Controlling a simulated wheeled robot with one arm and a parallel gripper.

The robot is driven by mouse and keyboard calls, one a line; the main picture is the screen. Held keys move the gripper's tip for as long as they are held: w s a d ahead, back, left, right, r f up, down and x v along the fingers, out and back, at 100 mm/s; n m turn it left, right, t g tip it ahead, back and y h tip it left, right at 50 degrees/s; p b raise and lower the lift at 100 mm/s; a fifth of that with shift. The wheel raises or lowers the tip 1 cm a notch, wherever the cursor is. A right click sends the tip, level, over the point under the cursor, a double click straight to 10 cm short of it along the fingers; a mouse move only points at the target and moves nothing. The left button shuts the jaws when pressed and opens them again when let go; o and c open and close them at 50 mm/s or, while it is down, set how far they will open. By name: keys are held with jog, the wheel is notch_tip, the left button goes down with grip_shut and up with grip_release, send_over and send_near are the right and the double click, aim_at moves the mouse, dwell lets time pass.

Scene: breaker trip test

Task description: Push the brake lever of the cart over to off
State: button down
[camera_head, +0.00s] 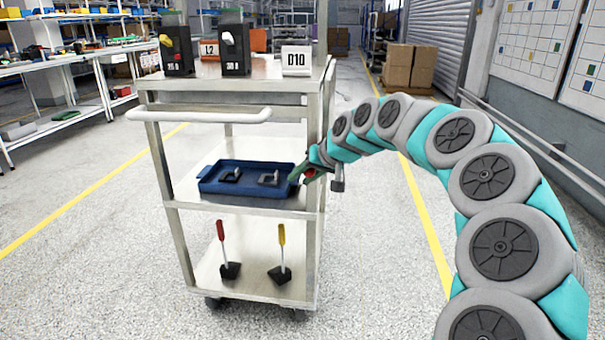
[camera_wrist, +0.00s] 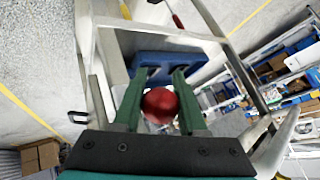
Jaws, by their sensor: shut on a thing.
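The cart (camera_head: 230,80) stands ahead with its shelves facing me. My gripper (camera_head: 299,173) is at the right end of its middle shelf, beside the right post. In the wrist view my gripper (camera_wrist: 160,75) has its green fingers on either side of a round red knob (camera_wrist: 160,105) and is shut on it. On the bottom shelf a red-handled lever (camera_head: 221,232) stands nearly upright at left, and a yellow-handled lever (camera_head: 282,236) at right, each on a black base.
A blue tray (camera_head: 215,187) with two dark pieces lies on the middle shelf, close to my fingers. The top shelf carries two black breaker boxes (camera_head: 177,50) and a white label plate (camera_head: 296,60). Cardboard boxes (camera_head: 410,65) stand behind. The floor right of the cart is clear.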

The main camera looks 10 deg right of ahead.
jog(key=shift+w+r, duration=0.1)
jog(key=shift+r, duration=0.15)
jog(key=c, duration=0.8)
grip_release()
jog(key=shift+a, duration=0.1)
jog(key=o, duration=0.3)
jog(key=shift+f, duration=0.1)
jog(key=shift+o, duration=0.2)
jog(key=v, duration=0.8)
jog(key=shift+b, duration=0.35)
